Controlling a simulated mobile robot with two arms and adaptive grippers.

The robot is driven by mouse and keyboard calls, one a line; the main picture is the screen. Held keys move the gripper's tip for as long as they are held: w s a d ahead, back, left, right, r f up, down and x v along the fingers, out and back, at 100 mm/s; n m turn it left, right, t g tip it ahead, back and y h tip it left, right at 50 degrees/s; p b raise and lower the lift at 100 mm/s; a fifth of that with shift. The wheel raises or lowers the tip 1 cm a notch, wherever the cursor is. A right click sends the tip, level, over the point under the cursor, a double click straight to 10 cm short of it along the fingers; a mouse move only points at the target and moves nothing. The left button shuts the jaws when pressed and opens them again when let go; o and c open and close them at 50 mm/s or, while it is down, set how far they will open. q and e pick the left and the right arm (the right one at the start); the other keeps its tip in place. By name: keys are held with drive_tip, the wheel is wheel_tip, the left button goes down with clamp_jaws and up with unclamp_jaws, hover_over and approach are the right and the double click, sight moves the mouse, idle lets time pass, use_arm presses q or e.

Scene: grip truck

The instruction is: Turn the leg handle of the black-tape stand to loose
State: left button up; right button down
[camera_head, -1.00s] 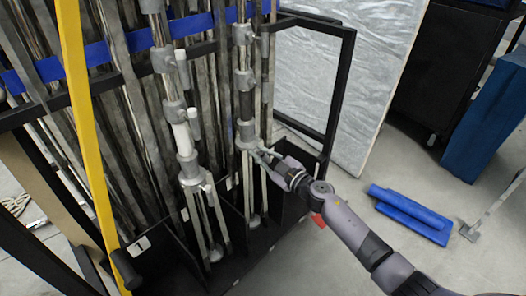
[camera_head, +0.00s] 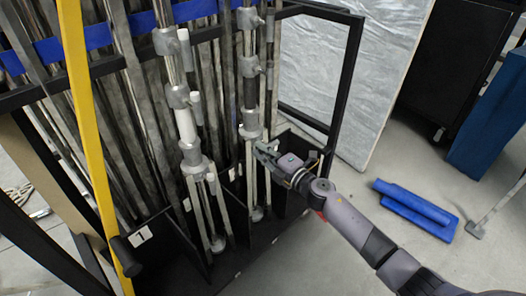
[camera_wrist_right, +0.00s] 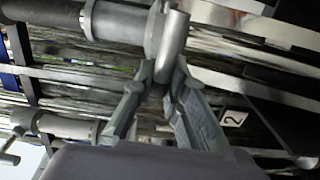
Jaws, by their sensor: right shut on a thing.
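The black-tape stand (camera_head: 250,94) stands upright in the rack, a grey metal stand with a dark band on its pole. Its leg collar (camera_head: 250,130) sits below the band. My right gripper (camera_head: 265,148) is at the collar's right side. In the right wrist view, the fingers of my right gripper (camera_wrist_right: 166,72) are shut around the end of the grey leg handle (camera_wrist_right: 173,38), which sticks out from the collar (camera_wrist_right: 120,22). The head view hides most of the handle behind the fingers. My left gripper is not in view.
A white-tape stand (camera_head: 186,126) stands close on the left. Black rack bars (camera_head: 345,85) frame the right side, with a silver-covered panel (camera_head: 365,60) behind. A number 2 label (camera_wrist_right: 233,117) shows near the fingers.

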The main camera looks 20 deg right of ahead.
drive_tip(key=n+b, duration=0.1)
drive_tip(key=n, duration=0.1)
drive_tip(key=f+n+b, duration=0.1)
drive_tip(key=n, duration=0.1)
drive_tip(key=n+b, duration=0.1)
drive_tip(key=n, duration=0.1)
drive_tip(key=shift+w+d+f+n, duration=0.1)
drive_tip(key=shift+d+f+n, duration=0.05)
drive_tip(key=shift+f+n, duration=0.2)
use_arm(q)
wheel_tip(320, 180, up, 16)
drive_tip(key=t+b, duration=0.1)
drive_tip(key=b, duration=0.3)
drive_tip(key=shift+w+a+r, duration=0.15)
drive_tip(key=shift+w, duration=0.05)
use_arm(e)
drive_tip(key=shift+w+d+f+n, duration=0.2)
drive_tip(key=shift+d+n, duration=0.1)
drive_tip(key=shift+n, duration=1.35)
drive_tip(key=shift+w+d+f+n, duration=0.1)
drive_tip(key=shift+d+f+n, duration=0.15)
drive_tip(key=shift+n, duration=1.4)
drive_tip(key=shift+w+d+f+n, duration=0.15)
drive_tip(key=shift+d+n, duration=0.15)
drive_tip(key=shift+n, duration=1.35)
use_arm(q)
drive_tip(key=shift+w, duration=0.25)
use_arm(e)
drive_tip(key=c, duration=1.6)
unclamp_jaws()
